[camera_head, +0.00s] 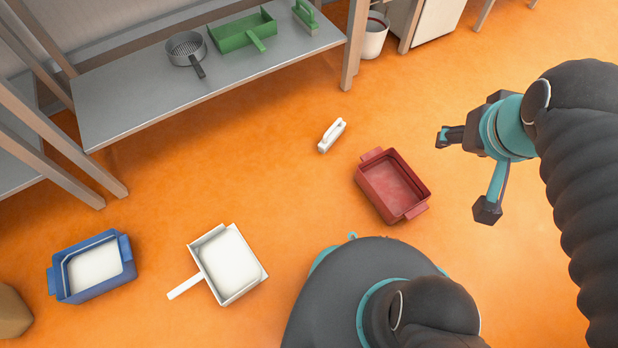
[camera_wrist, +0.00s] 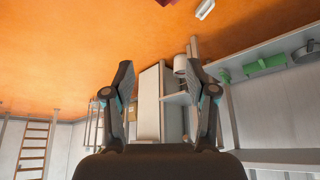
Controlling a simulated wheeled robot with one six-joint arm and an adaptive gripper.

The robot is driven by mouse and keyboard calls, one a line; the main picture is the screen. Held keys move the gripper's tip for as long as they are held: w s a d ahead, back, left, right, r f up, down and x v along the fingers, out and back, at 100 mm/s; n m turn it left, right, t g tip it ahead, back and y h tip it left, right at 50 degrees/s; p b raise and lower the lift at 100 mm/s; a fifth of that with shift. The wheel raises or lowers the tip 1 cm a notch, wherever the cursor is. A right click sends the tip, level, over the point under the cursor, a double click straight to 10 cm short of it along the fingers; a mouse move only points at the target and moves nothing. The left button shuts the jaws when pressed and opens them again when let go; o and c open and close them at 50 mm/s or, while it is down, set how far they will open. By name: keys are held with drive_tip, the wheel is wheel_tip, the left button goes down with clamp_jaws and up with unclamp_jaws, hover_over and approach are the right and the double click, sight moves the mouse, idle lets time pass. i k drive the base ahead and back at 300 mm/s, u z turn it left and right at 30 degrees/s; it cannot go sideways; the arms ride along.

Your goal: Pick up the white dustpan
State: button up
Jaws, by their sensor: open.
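The white dustpan (camera_head: 229,264) lies on the orange floor at the lower left of the head view. Its pan opens upward and its handle points to the lower left. My gripper (camera_head: 464,172) is open and empty, raised at the right of the head view, well apart from the dustpan. Its two fingers spread wide in the wrist view (camera_wrist: 165,88), with nothing between them. The dustpan does not show in the wrist view.
A blue bin (camera_head: 91,267) with white contents stands left of the dustpan. A red bin (camera_head: 393,186) and a white brush (camera_head: 332,135) lie on the floor to its right. A metal shelf (camera_head: 150,100) holds a green dustpan (camera_head: 243,33) and a sieve (camera_head: 186,48).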

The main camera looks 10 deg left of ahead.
sight(230, 268)
drive_tip(key=u, duration=2.45)
